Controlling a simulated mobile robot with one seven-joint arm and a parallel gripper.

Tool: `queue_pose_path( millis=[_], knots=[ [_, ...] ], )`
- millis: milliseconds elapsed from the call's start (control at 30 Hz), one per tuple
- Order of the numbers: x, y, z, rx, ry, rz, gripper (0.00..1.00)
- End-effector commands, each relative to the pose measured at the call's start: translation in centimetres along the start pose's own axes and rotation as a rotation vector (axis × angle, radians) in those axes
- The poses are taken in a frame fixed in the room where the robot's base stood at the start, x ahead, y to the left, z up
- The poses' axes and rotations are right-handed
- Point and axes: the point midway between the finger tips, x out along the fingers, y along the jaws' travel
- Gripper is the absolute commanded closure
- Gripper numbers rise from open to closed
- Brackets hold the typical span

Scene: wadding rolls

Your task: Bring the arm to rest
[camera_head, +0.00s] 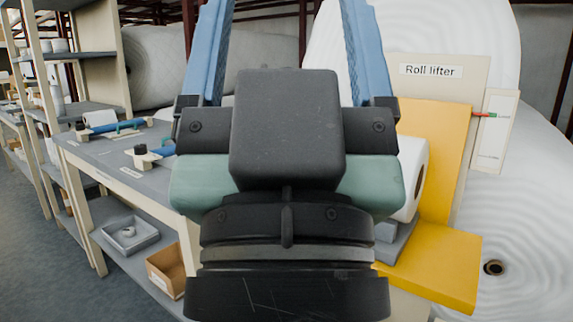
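My gripper (287,20) fills the middle of the head view, seen from behind with its dark body close to the camera. Its two blue fingers stand wide apart and run out of the top of the frame, so their tips are cut off. Nothing shows held between the visible parts of the fingers. The gripper hides part of the workbench (95,165) and part of the yellow roll lifter (440,262) behind it.
A "Roll lifter" sign (430,71) stands at the right, with a white roll (412,172) by the yellow lifter. Large wadding rolls (500,200) fill the right and back. The bench's lower shelf holds a grey tray (128,236) and cardboard box (166,268). Floor is clear at lower left.

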Motion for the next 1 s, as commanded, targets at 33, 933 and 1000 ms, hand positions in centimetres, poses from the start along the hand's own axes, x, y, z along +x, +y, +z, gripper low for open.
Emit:
queue_pose_path(
  millis=[33,933,1000],
  knots=[
    [1.9,0.0,-1.7,0.0,-0.001,0.0,0.2],
    [19.6,-0.1,-18.3,0.001,-0.002,-0.003,0.2],
    [19.9,-0.1,-18.6,0.001,-0.002,-0.003,0.2]
  ],
)
